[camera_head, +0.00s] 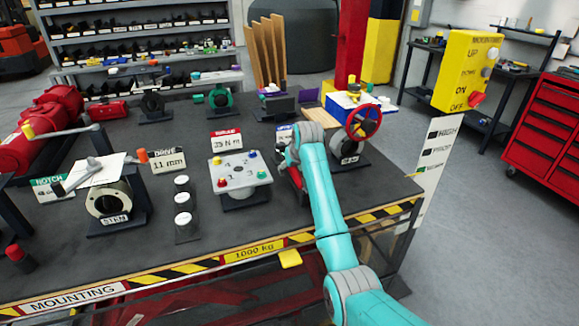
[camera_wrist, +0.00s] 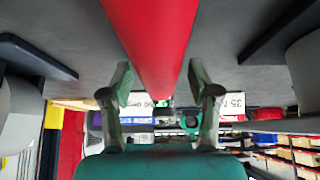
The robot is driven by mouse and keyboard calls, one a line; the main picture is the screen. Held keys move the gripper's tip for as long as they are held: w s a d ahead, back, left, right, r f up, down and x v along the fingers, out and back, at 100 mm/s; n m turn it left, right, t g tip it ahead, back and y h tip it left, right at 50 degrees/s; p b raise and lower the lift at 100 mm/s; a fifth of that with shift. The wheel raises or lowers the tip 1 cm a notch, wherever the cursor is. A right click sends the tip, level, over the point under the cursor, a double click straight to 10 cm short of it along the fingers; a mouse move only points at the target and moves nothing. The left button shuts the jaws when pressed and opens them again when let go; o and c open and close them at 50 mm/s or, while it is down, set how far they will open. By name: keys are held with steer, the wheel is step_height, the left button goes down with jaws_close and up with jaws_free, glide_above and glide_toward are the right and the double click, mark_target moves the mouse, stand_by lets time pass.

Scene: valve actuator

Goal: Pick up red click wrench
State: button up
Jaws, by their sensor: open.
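A long red cylinder (camera_wrist: 155,40), which looks like the handle of the red click wrench, runs down from the top of the wrist view and narrows to a rounded end. My gripper (camera_wrist: 160,80) is open, with one finger on each side of the red cylinder. Gaps show between it and the fingers, and I cannot tell whether they touch anywhere. In the head view my arm covers most of this spot at the bench's right part. Only a small red piece (camera_head: 296,177) shows beside the arm there, and the gripper's fingers are hidden.
The dark workbench (camera_head: 170,240) holds a plate with coloured knobs (camera_head: 240,172) left of my arm. A valve with a red handwheel (camera_head: 363,122) stands close on the right. A stem fixture (camera_head: 108,203) and several white-topped posts are further left. Shelves stand behind.

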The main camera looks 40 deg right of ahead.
jaws_close()
stand_by(0.3)
